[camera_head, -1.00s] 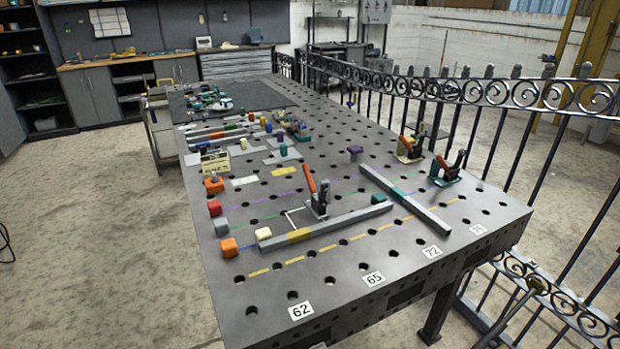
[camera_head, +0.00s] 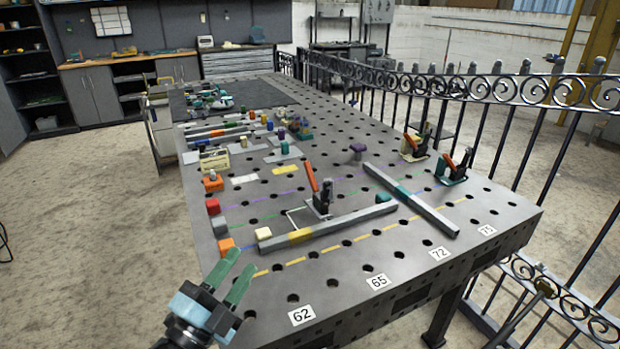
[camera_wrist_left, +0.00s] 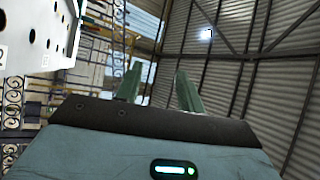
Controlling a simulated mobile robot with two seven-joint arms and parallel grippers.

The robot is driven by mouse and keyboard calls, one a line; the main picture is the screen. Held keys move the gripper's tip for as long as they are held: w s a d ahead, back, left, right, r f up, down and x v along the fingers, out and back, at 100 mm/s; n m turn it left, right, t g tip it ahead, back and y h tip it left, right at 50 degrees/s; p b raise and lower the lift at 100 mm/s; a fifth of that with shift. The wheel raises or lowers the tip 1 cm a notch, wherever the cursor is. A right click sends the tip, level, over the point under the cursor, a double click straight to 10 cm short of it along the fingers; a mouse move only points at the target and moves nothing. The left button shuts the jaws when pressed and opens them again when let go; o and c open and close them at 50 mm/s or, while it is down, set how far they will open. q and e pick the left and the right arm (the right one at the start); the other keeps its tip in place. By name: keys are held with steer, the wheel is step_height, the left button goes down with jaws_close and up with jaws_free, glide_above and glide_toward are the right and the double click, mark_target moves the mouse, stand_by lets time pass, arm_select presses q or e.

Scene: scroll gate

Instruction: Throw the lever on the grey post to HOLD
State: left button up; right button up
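Three upright lever fittings with orange-red handles stand on the dark table. One (camera_head: 320,196) is on a grey base near the middle, its handle leaning up and left. One with a beige base (camera_head: 414,156) and one with a teal base (camera_head: 452,178) stand near the far right edge. Which is the task's grey post is not certain, and no HOLD mark is readable. My left gripper (camera_head: 238,264) is open and empty over the table's near left edge, well short of the levers. The left wrist view shows its two fingers apart (camera_wrist_left: 158,72). My right gripper is out of view.
A long grey bar with a yellow band (camera_head: 345,222) lies before the middle lever; another bar (camera_head: 425,208) lies to its right. Coloured blocks, such as an orange one (camera_head: 226,246), line the left edge. A scrollwork metal fence (camera_head: 455,86) runs along the right side.

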arm_select(q)
steer(key=w+d+m+g+h+b, duration=0.1)
steer(key=d+m+g+h, duration=0.6)
steer(key=m+g, duration=1.2)
steer(key=w+a+m+t+y, duration=0.1)
steer(key=w+a+m+y, duration=0.2)
steer(key=a+y, duration=0.4)
steer(key=w+a+f+m+t+y+b, duration=0.1)
steer(key=w+a+m+y, duration=0.3)
steer(key=a+y, duration=0.3)
steer(key=shift+w+a+f+t+b, duration=0.2)
steer(key=shift+w+a+t+b, duration=0.1)
steer(key=shift+a, duration=0.9)
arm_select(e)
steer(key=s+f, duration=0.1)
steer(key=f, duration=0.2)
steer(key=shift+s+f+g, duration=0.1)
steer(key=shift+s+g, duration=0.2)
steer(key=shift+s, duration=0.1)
